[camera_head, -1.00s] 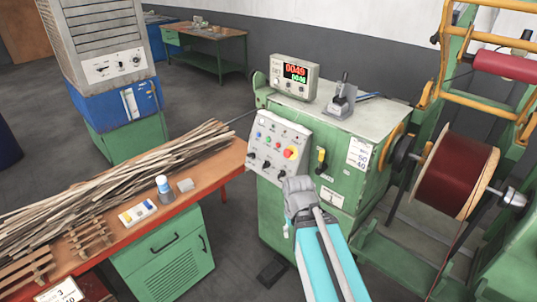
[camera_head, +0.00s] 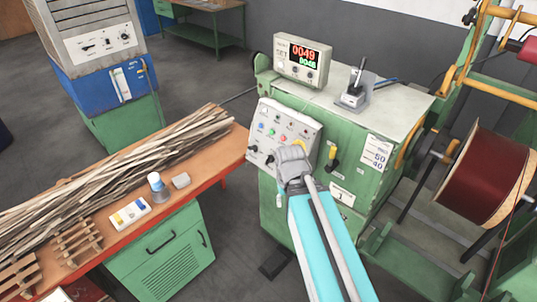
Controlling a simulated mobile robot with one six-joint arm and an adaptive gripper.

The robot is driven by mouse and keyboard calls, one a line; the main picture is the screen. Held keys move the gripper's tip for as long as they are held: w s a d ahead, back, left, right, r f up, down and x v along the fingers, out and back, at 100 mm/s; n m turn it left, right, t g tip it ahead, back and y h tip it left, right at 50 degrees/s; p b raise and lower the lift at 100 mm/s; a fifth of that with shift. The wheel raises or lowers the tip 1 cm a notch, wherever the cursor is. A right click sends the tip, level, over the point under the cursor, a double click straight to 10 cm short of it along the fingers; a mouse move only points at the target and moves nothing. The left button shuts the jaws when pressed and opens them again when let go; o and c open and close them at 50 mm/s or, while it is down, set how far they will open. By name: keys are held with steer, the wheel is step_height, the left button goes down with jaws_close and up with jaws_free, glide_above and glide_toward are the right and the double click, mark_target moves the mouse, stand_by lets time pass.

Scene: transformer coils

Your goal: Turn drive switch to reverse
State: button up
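The grey control panel (camera_head: 262,128) is on the front of the green machine. It carries small coloured buttons and black rotary switches (camera_head: 254,149) along its lower row; I cannot read which one is the drive switch. My gripper (camera_head: 288,160) is at the panel's lower right, over part of the lower row and the red button. Its fingertips are hidden behind its own body, so I cannot tell if it is open or touches a switch. A yellow-and-black lever (camera_head: 331,156) is to the right of the panel, on the machine's front.
A digital display box (camera_head: 301,60) and a small grey lever unit (camera_head: 356,92) stand on the machine top. An orange workbench (camera_head: 215,170) with wood strips is at left. A dark red wire spool (camera_head: 482,178) is at right. Grey floor shows between bench and machine.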

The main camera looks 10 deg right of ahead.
stand_by(0.3)
steer(key=n+t+h+b, duration=1.1)
steer(key=n+h+b, duration=0.4)
steer(key=n+b, duration=1.05)
glide_toward(268, 156)
steer(key=v, duration=0.4)
steer(key=shift+w+r, duration=0.15)
steer(key=shift+w, duration=0.1)
steer(key=shift+d, duration=0.15)
steer(key=x, duration=1.3)
steer(key=shift+w+d+f, duration=0.2)
steer(key=shift+d+f, duration=0.1)
steer(key=shift+f, duration=0.05)
